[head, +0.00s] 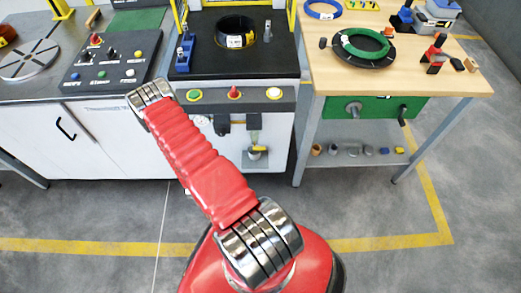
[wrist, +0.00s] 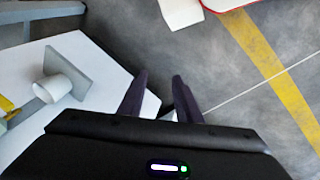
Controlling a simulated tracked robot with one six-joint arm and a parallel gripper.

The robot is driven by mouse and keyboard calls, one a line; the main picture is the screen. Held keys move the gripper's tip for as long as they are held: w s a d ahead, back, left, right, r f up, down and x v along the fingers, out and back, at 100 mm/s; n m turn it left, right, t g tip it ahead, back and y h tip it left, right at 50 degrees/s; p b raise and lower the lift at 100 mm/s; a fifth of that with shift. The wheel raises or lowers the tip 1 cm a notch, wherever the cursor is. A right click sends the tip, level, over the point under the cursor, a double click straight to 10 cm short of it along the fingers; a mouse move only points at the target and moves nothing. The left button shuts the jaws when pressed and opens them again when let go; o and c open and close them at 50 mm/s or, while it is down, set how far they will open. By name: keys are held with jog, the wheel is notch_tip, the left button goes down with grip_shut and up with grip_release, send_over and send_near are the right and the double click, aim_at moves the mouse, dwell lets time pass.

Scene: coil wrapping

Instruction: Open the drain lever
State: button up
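A small yellow lever (head: 255,143) shows on the white front of the middle machine in the head view, above a small spout and cup-like part (head: 257,154); I take it to be the drain lever. In the wrist view a bit of yellow (wrist: 7,106) shows at the left edge, beside a pale cylinder (wrist: 52,88) on a grey plate. My gripper (wrist: 159,77) points over the white panel edge and the floor, its two dark fingers apart with nothing between them. The lever lies left of the fingers, not touching. In the head view I cannot make out the gripper clearly.
The middle machine has a row of buttons (head: 234,93) above the lever. A wooden table (head: 440,72) with a green-wrapped coil (head: 366,45) stands at right. A control-panel cabinet (head: 95,135) stands at left. Open floor with a yellow line (head: 390,242) lies in front.

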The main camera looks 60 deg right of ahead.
jog(key=s+d+f+h, duration=0.3)
jog(key=s+d+f, duration=0.2)
jog(key=s+f, duration=0.15)
jog(key=n+h, duration=0.7)
jog(key=h, duration=0.5)
send_near(261, 148)
jog(key=a, duration=0.3)
jog(key=shift+s+a+f+t, duration=0.25)
jog(key=shift+s+a+t, duration=0.05)
jog(key=shift+s+t, duration=0.1)
jog(key=shift+d, duration=0.1)
jog(key=shift+w+d, duration=0.2)
jog(key=shift+d, duration=2.05)
jog(key=shift+w+d, duration=0.2)
jog(key=shift+d, duration=2.1)
jog(key=shift+w+d, duration=0.2)
jog(key=shift+d, duration=2.05)
jog(key=shift+c, duration=0.7)
